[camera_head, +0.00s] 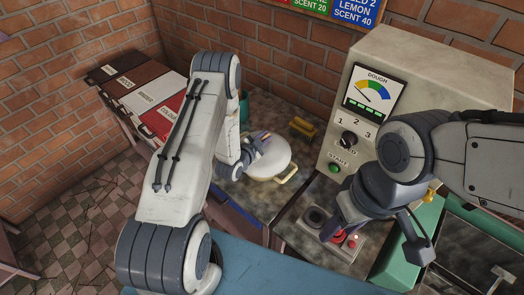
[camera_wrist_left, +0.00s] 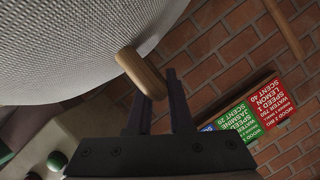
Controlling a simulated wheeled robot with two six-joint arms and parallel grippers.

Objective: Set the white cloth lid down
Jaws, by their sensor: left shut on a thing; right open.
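The white cloth lid (camera_head: 270,160) is a round, pale dome at the end of my left arm. In the left wrist view its woven white underside or surface (camera_wrist_left: 70,40) fills the upper left, with a wooden handle (camera_wrist_left: 141,72) sticking out. My left gripper (camera_head: 262,141) is shut on that handle; its dark fingers (camera_wrist_left: 160,95) also show in the wrist view. Whether the lid touches anything beneath it is hidden. My right gripper (camera_head: 338,230) is open and empty, over the front of the machine by its red buttons.
The dough machine (camera_head: 350,110) with gauge and dial stands right of the lid. A yellow handle (camera_head: 287,176) shows by the lid and a yellow-brown object (camera_head: 303,127) lies behind it. Labelled bins (camera_head: 135,85) stand at the left. A brick wall closes the back.

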